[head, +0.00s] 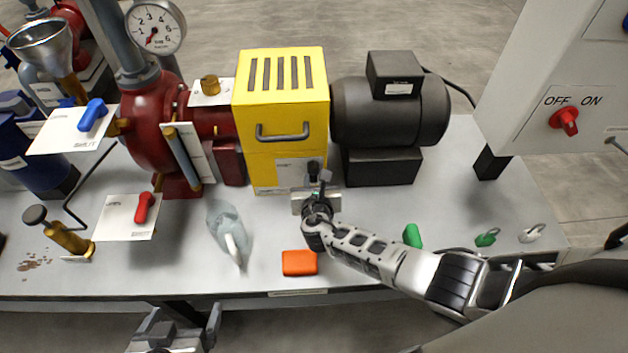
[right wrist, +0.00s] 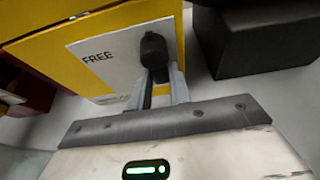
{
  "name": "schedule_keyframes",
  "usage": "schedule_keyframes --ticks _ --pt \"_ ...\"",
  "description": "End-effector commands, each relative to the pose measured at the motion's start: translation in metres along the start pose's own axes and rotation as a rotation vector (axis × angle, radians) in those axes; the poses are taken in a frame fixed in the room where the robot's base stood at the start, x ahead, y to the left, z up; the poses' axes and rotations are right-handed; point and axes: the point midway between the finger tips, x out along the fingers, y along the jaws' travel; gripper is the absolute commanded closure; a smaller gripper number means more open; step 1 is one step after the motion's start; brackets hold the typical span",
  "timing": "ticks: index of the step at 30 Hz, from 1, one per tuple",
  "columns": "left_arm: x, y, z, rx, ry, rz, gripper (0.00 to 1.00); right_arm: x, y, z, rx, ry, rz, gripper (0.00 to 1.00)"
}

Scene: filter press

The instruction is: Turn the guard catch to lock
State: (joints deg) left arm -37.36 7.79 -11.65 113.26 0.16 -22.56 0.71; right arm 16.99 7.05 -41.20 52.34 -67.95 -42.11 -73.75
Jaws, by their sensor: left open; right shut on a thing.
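The yellow guard (head: 280,110) stands on the bench between the red pump and the black motor. The guard catch (head: 313,166) is a small black knob at the guard's lower right front. In the right wrist view the catch (right wrist: 153,48) stands by a white plate (right wrist: 115,55) marked FREE, its tail running down between the fingers. My right gripper (head: 320,182) is shut on the catch; its fingers show on both sides in the right wrist view (right wrist: 158,88). The label's other lettering is hidden or too small to read. My left gripper (head: 180,330) is open and empty, below the bench's front edge.
The black motor (head: 390,110) stands right of the guard, the red pump (head: 150,120) left. An orange block (head: 299,262), a clear bag-like item (head: 228,230) and a green piece (head: 412,236) lie near the front. A red OFF/ON switch (head: 565,121) is on the right cabinet.

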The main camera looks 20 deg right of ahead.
Motion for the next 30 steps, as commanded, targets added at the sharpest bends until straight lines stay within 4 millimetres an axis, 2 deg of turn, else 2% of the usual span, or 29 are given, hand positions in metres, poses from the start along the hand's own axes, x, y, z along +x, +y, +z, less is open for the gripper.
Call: schedule_keyframes --ticks 1,2,3,4,13,17,21,25,30 --pt "0.000 0.000 0.001 0.000 -0.002 0.000 0.05 0.000 -0.001 0.000 -0.005 -0.001 -0.003 1.00" --pt "0.000 0.000 0.001 0.000 -0.003 0.000 0.05 0.000 -0.001 0.000 -0.005 -0.001 -0.003 0.75" --pt "0.000 0.000 0.001 0.000 -0.003 0.000 0.05 0.000 -0.001 0.000 -0.005 -0.001 -0.003 0.63" --pt "0.000 0.000 0.001 0.000 -0.003 0.000 0.05 0.000 -0.001 0.000 -0.004 -0.001 -0.002 0.58" --pt "-0.001 0.000 0.001 0.001 -0.005 0.001 0.05 -0.001 -0.001 0.000 -0.001 0.000 0.000 0.58" --pt "-0.004 0.000 -0.003 0.002 -0.005 0.000 0.05 -0.013 0.000 0.001 -0.001 0.001 0.001 0.58" --pt "-0.010 0.000 -0.008 0.004 -0.008 -0.001 0.05 -0.041 -0.001 0.001 0.000 0.003 0.001 0.58" --pt "-0.009 -0.002 0.000 0.005 -0.022 -0.005 0.05 -0.071 0.000 -0.002 0.001 0.002 0.002 0.58" --pt "-0.008 -0.003 0.000 0.005 -0.022 -0.008 0.05 -0.111 -0.001 -0.001 0.000 0.002 0.001 0.58"
